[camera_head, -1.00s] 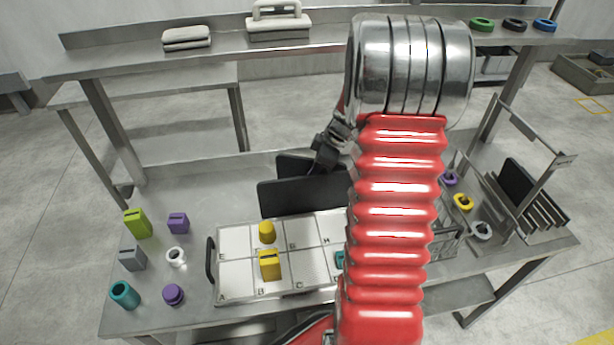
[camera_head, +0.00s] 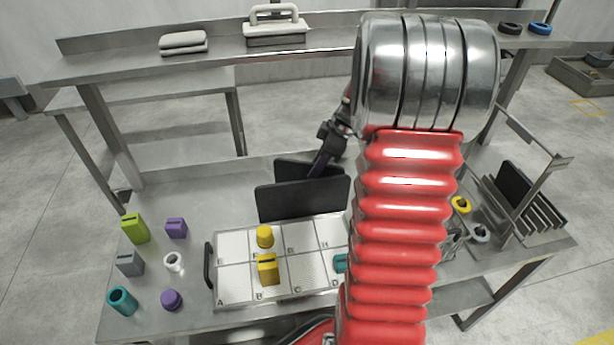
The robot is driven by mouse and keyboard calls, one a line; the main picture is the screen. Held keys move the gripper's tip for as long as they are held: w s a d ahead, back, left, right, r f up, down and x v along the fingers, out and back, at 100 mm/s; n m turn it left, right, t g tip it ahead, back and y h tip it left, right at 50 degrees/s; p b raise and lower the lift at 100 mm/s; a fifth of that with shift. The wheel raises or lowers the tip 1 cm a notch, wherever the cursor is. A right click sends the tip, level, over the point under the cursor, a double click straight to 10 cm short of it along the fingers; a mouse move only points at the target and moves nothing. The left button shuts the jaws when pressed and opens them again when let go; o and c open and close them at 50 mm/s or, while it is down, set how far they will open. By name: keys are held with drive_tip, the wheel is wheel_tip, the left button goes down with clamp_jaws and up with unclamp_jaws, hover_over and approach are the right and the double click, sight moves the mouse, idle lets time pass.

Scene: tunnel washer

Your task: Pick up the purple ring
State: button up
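The purple ring does not show now; my arm covers the part of the table where it lay a second ago. My gripper (camera_head: 302,185) has two broad black plates, standing parallel with a gap between them. It is open, and I see nothing between the plates. It hangs over the steel table (camera_head: 205,205), just behind the white lettered tray, left of my red arm. A yellow ring (camera_head: 461,205) and a grey ring (camera_head: 480,233) lie on the table right of my arm.
The tray (camera_head: 235,283) holds a yellow cylinder, a yellow block and a teal piece. A purple block (camera_head: 176,228), a purple round piece (camera_head: 171,300) and other pieces stand at left. A slotted rack (camera_head: 535,205) stands at right. Black and blue rings (camera_head: 540,29) lie on the rear shelf.

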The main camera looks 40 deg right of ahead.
drive_tip(key=shift+v, duration=1.05)
drive_tip(key=shift+o, duration=0.3)
